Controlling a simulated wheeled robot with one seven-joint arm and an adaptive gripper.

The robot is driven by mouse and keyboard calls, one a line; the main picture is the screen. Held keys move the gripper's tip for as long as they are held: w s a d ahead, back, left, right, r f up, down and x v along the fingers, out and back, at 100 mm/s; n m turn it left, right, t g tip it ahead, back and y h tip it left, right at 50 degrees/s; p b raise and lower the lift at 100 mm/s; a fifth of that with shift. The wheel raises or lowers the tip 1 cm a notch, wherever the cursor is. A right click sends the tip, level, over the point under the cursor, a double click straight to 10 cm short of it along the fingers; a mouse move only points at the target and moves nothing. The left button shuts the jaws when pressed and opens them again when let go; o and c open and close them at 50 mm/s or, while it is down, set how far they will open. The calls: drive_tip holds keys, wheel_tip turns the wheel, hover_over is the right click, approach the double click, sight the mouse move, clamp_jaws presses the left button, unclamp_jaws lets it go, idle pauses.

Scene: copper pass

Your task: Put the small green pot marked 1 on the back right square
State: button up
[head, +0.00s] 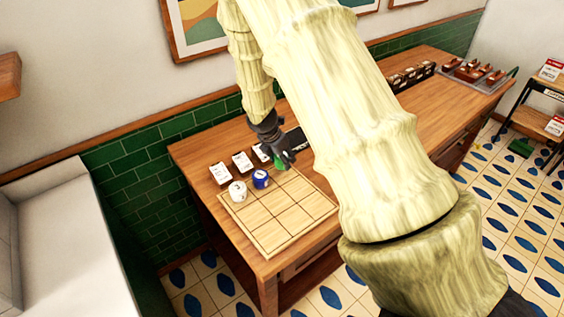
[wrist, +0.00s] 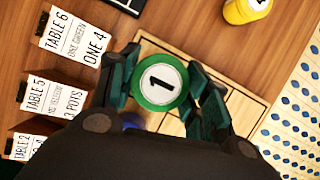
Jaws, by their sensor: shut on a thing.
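The small green pot marked 1 (wrist: 159,84) sits between my gripper's fingers (wrist: 160,88) in the wrist view, its white lid with the black 1 facing the camera. My gripper is shut on it. In the head view my gripper (head: 284,158) is over the back right part of the square board (head: 285,222), with a bit of the green pot (head: 280,165) showing below it. I cannot tell whether the pot touches the board. A white pot (head: 238,191) stands on the back left square and a blue pot (head: 261,179) on the back middle square.
White table cards (head: 220,173) stand behind the board; the wrist view shows cards for table 6 (wrist: 75,38) and table 5 (wrist: 52,95). A yellow pot (wrist: 246,10) stands beyond the board. The front squares are clear. My arm hides part of the counter (head: 420,110).

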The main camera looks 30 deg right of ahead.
sight(282, 165)
drive_tip(key=shift+s+f+p, duration=0.1)
drive_tip(key=shift+f+p, duration=0.2)
drive_tip(key=shift+f, duration=0.05)
drive_tip(key=shift+f+p, duration=0.55)
drive_tip(key=shift+f, duration=0.8)
drive_tip(key=shift+f, duration=0.15)
drive_tip(key=o, duration=1.1)
drive_tip(key=shift+a+r, duration=0.1)
drive_tip(key=shift+r, duration=0.15)
drive_tip(key=b+v, duration=0.4)
drive_tip(key=v, duration=0.7)
drive_tip(key=shift+a+r, duration=0.2)
drive_tip(key=shift+r, duration=0.15)
